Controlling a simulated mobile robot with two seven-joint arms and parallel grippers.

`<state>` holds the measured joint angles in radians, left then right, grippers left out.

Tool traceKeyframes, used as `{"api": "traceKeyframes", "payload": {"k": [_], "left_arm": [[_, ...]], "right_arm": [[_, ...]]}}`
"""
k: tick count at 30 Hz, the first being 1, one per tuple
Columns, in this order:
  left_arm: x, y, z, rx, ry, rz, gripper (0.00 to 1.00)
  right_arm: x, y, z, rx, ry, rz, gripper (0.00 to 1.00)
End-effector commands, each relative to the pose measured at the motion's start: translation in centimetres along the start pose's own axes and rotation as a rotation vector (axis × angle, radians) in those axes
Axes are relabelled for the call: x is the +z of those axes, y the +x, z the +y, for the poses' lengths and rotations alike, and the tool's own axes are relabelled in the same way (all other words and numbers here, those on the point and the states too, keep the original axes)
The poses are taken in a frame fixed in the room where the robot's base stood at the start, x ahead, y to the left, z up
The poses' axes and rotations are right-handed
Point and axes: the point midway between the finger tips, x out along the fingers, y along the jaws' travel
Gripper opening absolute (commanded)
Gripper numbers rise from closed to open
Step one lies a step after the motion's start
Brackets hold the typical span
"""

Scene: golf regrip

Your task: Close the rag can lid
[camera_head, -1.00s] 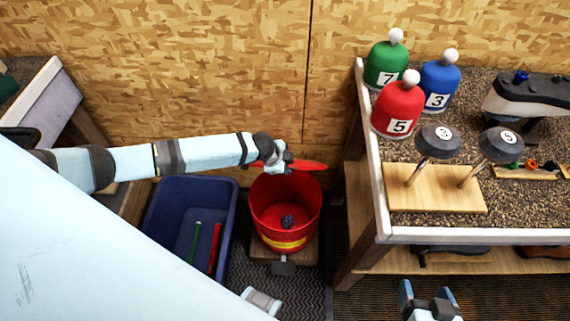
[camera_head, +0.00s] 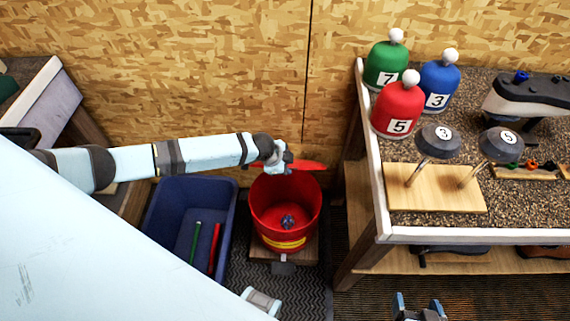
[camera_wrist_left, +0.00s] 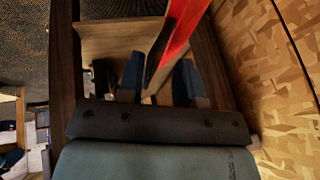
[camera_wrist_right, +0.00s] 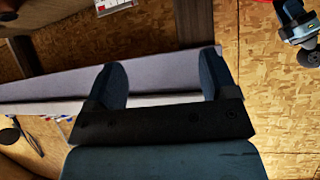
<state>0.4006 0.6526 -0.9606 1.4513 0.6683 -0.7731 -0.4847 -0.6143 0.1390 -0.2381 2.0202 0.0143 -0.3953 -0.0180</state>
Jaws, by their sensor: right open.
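The red rag can (camera_head: 262,222) stands open on the floor with a small dark rag (camera_head: 287,221) inside. Its red lid (camera_head: 308,165) is raised at the can's back rim and seen nearly edge-on.
A blue bin (camera_head: 190,187) stands left of the can. A workbench (camera_head: 440,235) with numbered head covers (camera_head: 398,110) and clubs on a wooden block (camera_head: 430,195) is at the right. A chipboard wall (camera_head: 230,80) is close behind the lid.

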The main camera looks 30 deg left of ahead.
Motion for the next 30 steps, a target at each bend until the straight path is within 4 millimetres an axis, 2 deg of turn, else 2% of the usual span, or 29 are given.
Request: {"api": "traceKeyframes", "payload": {"k": [5,7,30], "left_arm": [[0.0,0.0,0.0,0.0,0.0,0.0,0.32],[-0.1,-0.8,0.0,0.0,0.0,0.0,0.32],[0.0,-5.5,1.7,0.001,0.0,0.0,0.32]], "right_arm": [[1.3,0.4,0.2,0.004,-0.005,-0.011,0.79],[0.4,-0.2,0.2,0.004,-0.005,-0.009,0.79],[-4.2,-3.1,0.1,0.004,-0.004,-0.009,0.79]]}}
